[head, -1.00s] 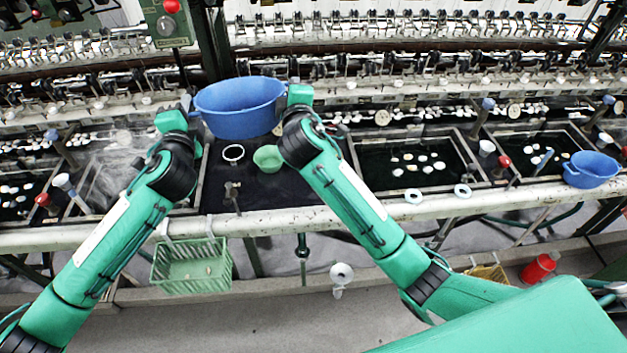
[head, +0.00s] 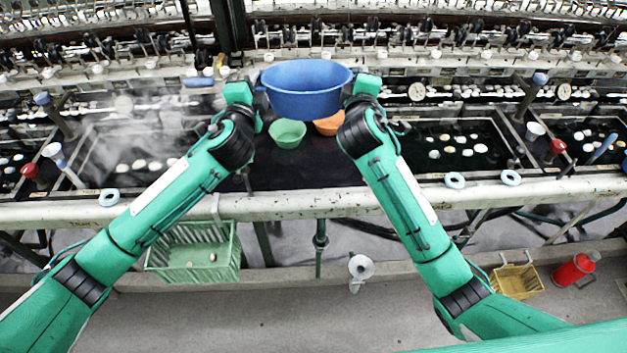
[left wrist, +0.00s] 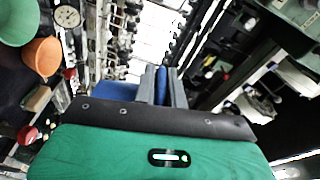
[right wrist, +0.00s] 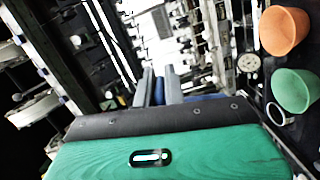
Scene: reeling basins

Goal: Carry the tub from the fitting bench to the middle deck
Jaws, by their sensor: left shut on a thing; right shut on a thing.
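The blue tub (head: 306,92) hangs level in the air in the head view, between my two grippers. My left gripper (head: 258,88) is shut on its left end and my right gripper (head: 353,86) on its right end. Bits of its blue wall show beside the shut fingers in the left wrist view (left wrist: 118,91) and the right wrist view (right wrist: 205,98). Below and nearer, the flat black deck (head: 310,172) lies between the basins, probably the middle deck. The tub hides part of its far side. I cannot make out the fitting bench.
A green bowl (head: 287,134) and an orange bowl (head: 329,124) stand on the black deck's far part. A white ring (right wrist: 275,113) shows near them in the right wrist view. Water basins (head: 450,145) flank the deck. A pale rail (head: 290,205) runs along the front. The deck's near part is clear.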

